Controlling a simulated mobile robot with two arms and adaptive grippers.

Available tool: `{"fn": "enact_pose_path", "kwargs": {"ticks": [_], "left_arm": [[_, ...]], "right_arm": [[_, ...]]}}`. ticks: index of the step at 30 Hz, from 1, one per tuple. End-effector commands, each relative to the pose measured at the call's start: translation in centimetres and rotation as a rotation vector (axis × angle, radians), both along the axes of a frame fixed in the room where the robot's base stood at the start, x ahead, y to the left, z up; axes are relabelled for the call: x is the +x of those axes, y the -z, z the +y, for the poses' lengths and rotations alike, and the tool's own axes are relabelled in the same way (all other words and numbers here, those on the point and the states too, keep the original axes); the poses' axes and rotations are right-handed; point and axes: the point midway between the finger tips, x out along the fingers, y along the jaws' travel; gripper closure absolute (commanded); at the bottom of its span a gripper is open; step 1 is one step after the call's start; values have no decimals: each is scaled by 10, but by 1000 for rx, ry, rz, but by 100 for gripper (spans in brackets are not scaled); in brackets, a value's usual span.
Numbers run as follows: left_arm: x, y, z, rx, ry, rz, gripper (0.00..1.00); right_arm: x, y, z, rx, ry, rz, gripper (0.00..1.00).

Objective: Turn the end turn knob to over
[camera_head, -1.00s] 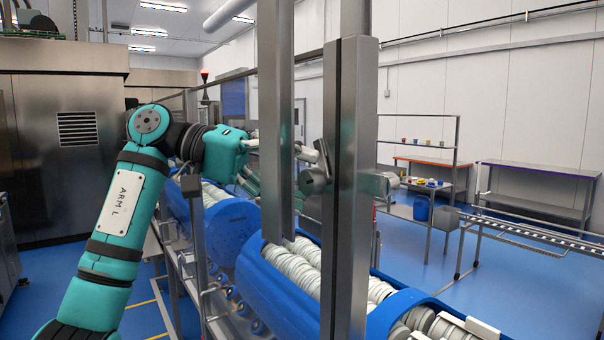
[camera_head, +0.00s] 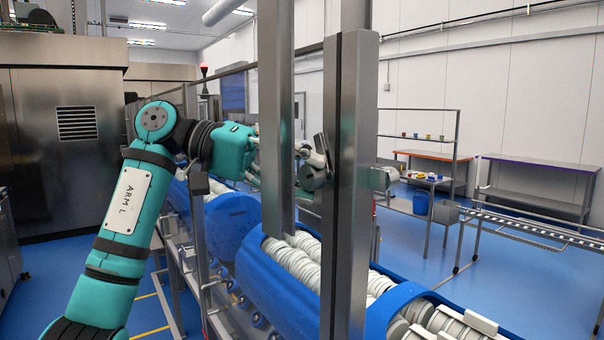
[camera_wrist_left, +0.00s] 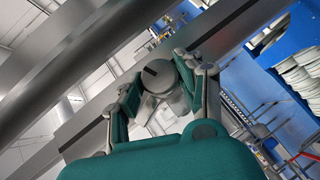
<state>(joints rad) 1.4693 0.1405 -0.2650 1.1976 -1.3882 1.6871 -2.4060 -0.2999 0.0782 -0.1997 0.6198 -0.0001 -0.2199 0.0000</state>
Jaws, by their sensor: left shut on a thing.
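The end turn knob is a grey metal round knob (camera_head: 313,180) on the left side of the steel post (camera_head: 350,240). In the left wrist view, the knob (camera_wrist_left: 158,77) shows a dark slot line across its face, tilted in the picture. My left gripper (camera_head: 312,164) reaches the knob from the left, behind the vertical steel bar. In the left wrist view, the left gripper (camera_wrist_left: 157,82) has a finger on each side of the knob and is shut on it. The bar hides part of the gripper in the head view. My right gripper is not in view.
Blue tub carriers (camera_head: 282,290) full of pale stacked discs run below the post. A vertical steel bar (camera_head: 277,120) stands close left of the post. A metal rail frame (camera_head: 199,240) stands near my left arm. Benches (camera_head: 530,190) stand far right across open blue floor.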

Motion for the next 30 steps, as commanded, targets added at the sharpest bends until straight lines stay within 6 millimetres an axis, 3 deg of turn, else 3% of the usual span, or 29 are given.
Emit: {"fn": "enact_pose_path", "kwargs": {"ticks": [14, 30], "left_arm": [[1, 8, 1, -132, -1, 184, 95], [0, 15, 1, -432, 0, 594, 95]], "right_arm": [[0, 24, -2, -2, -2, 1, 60], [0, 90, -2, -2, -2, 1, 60]]}}
